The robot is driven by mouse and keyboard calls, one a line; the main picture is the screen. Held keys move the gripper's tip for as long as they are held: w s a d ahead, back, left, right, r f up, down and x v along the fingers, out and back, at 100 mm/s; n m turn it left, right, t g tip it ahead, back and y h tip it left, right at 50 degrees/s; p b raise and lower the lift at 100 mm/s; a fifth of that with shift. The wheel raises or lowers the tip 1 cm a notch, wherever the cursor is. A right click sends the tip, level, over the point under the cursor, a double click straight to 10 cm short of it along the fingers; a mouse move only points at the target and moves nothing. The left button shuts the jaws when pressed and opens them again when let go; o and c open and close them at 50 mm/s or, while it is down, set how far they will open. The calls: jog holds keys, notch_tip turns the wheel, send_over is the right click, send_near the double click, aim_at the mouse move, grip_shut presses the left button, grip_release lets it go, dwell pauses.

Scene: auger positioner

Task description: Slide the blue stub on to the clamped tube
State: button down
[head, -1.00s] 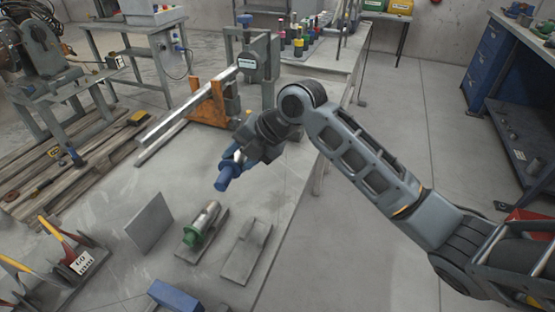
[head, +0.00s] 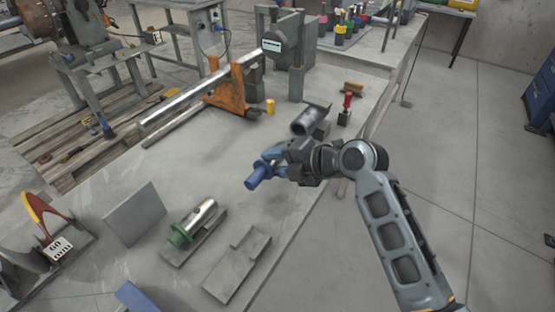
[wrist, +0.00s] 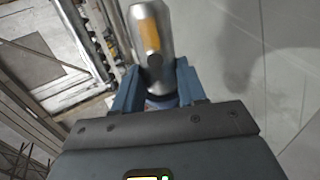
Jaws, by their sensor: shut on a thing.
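My gripper (head: 272,163) is shut on the blue stub (head: 257,176) and holds it above the grey bench. Its blue end points down and left in the head view. In the wrist view, a silver cylinder (wrist: 150,45) with an orange patch stands between the blue jaws, with some blue low between them. A short dark grey tube (head: 310,118), which looks like the clamped tube, lies in a holder behind and right of my gripper, apart from the stub. A red-handled device (head: 346,106) stands just right of it. How the tube is clamped is too small to tell.
A silver stub with a green collar (head: 181,236) lies on a block at the front. An empty grey cradle (head: 235,270) and an upright grey plate (head: 136,215) are nearby. A long rail with an orange bracket (head: 228,92) stands behind. Bare bench lies between.

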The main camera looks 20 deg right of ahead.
jog(key=shift+b, duration=0.5)
jog(key=shift+w+d, duration=0.15)
jog(key=shift+w+d+b, duration=0.5)
jog(key=shift+d+b, duration=0.15)
jog(key=shift+w+d+b, duration=0.45)
jog(key=shift+d+b, duration=0.2)
jog(key=shift+w+d+r+b, duration=0.1)
jog(key=shift+w+d+b, duration=0.55)
jog(key=shift+d, duration=0.2)
jog(key=shift+b, duration=1.3)
dwell(0.4)
jog(key=shift+w+d+b, duration=0.6)
jog(key=shift+d+b, duration=0.1)
jog(key=shift+d, duration=0.15)
jog(key=shift+w+d+b, duration=0.6)
jog(key=shift+d+b, duration=0.1)
jog(key=shift+d, duration=0.1)
jog(key=shift+w+d+b, duration=0.6)
jog(key=shift+d+b, duration=0.1)
jog(key=shift+d, duration=0.15)
dwell(1.0)
